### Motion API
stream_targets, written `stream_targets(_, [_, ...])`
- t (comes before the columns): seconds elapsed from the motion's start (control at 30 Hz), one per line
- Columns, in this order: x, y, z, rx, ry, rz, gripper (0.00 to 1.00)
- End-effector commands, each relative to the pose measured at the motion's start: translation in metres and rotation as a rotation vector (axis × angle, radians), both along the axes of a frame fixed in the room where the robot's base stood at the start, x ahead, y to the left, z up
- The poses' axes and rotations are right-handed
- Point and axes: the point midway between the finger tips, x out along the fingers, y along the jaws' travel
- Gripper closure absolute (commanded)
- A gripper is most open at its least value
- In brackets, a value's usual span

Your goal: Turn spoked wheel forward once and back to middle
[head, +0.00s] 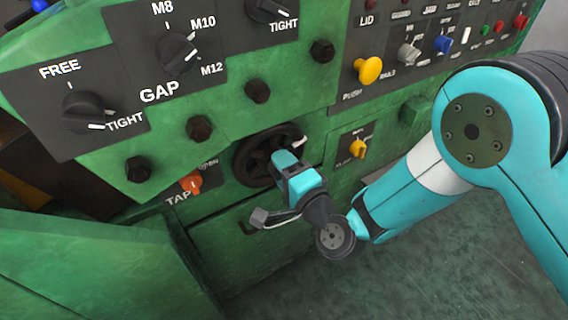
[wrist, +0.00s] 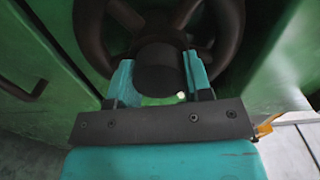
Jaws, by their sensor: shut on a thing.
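The dark spoked wheel (head: 246,158) is on the front of the green machine, low in the middle of the head view. A pale mark shows at its upper right edge. In the wrist view the wheel (wrist: 92,38) fills the upper middle, with its spokes running out from a thick round hub (wrist: 158,68). My gripper (head: 285,160) is in front of the wheel and covers part of it. In the wrist view my gripper (wrist: 158,78) has one teal finger on each side of the hub and is shut on it. The fingertips' exact contact is partly hidden.
An orange TAP knob (head: 190,183) is left of the wheel, and a yellow knob (head: 358,149) is to its right. Black GAP dials (head: 178,54) and bolt heads (head: 257,91) are above. A green slanted panel (head: 90,265) stands at lower left.

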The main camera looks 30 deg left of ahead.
Motion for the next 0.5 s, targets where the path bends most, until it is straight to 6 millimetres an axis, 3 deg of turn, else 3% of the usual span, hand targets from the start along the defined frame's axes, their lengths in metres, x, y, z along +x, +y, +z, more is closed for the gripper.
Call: stream_targets(0.5, [-0.0020,-0.0002,-0.0021,0.224,0.419,0.003,0.97])
